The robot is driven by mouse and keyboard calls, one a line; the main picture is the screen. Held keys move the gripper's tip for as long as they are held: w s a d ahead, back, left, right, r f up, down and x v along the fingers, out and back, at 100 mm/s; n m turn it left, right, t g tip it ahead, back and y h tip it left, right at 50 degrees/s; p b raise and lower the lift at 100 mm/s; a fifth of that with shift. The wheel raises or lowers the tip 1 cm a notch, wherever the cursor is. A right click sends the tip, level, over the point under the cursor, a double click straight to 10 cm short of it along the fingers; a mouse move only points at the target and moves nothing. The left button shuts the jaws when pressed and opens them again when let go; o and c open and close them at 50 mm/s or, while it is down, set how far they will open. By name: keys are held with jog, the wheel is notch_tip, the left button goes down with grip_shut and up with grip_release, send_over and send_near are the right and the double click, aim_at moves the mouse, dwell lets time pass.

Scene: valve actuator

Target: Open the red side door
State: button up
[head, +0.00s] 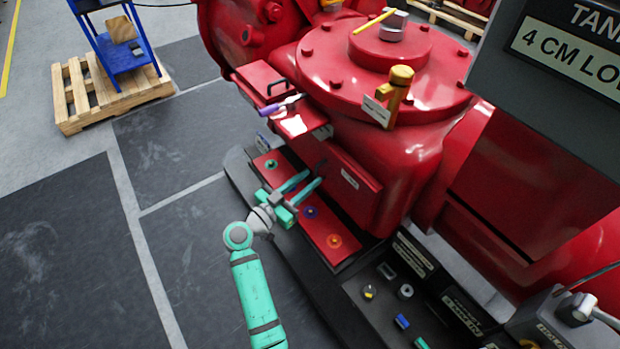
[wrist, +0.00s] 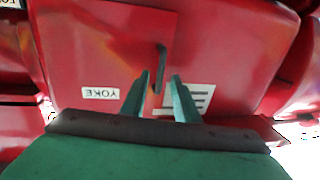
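The red side door (head: 352,203) is a flat panel on the side of the big red valve body, with a small white label. It appears shut in the head view. In the wrist view the red panel (wrist: 90,55) fills the middle, with an upside-down YOKE label and a dark upright handle (wrist: 158,68). My gripper (head: 314,177) is close in front of the door. Its two green fingers are apart in the wrist view (wrist: 160,78), with the handle appearing between or just beyond the tips. I cannot tell whether they touch it.
A red shelf (head: 324,233) with coloured round marks lies below my gripper. A red ledge (head: 297,122) with a purple-handled tool is at upper left. A black base tray (head: 385,300) with small parts is at lower right.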

jog(key=shift+w+d, duration=0.45)
jog(key=shift+w, duration=0.05)
grip_shut()
jog(key=shift+s, duration=0.15)
